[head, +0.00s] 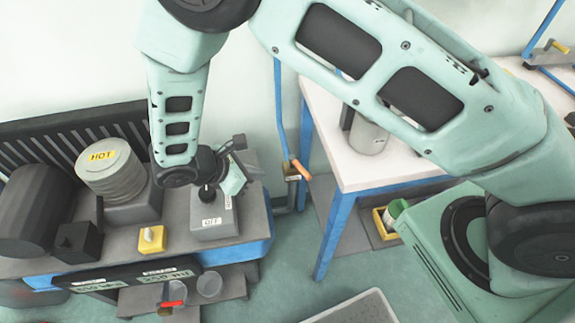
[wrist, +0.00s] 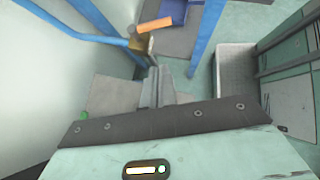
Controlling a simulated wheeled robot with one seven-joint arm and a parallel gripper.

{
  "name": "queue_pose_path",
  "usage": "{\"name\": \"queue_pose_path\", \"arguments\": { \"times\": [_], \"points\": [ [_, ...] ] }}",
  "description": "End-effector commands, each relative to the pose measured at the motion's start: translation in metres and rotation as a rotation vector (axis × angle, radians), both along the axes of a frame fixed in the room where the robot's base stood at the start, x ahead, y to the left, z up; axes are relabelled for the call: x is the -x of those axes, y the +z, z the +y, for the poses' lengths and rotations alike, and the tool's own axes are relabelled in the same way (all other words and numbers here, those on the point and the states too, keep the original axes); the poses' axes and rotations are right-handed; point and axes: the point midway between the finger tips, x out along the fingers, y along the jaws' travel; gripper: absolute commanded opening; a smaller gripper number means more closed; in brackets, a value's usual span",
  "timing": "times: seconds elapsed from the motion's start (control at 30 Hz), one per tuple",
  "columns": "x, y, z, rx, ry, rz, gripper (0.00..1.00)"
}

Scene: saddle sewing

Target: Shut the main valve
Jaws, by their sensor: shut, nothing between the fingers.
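The main valve is on a blue pipe (head: 279,100) by the wall. Its orange lever (head: 301,171) slants away from the pipe's line. In the wrist view the orange lever (wrist: 156,24) is at the top, above the brass-coloured valve body (wrist: 141,45). My gripper (head: 254,171) is left of the valve in the head view, above the bench's right end and apart from the lever. In the wrist view my gripper's fingers (wrist: 158,80) are together and empty, pointing up toward the valve body.
A grey box marked OFF (head: 212,222) and a HOT-labelled cylinder (head: 108,170) stand on the left bench. A white-topped table (head: 385,172) with blue legs is right of the valve. A pale tray (wrist: 235,85) lies on the floor at right.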

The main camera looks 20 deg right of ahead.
Motion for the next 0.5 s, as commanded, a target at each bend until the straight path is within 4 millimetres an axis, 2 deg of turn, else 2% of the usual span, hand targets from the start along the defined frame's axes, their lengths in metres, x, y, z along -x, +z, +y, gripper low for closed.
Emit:
{"name": "queue_pose_path", "arguments": {
  "times": [0.17,0.5],
  "points": [
    [-0.002,-0.011,-0.01,0.007,0.01,0.008,0.0],
    [-0.011,-0.057,-0.058,0.006,0.006,0.008,0.0]
  ]
}}
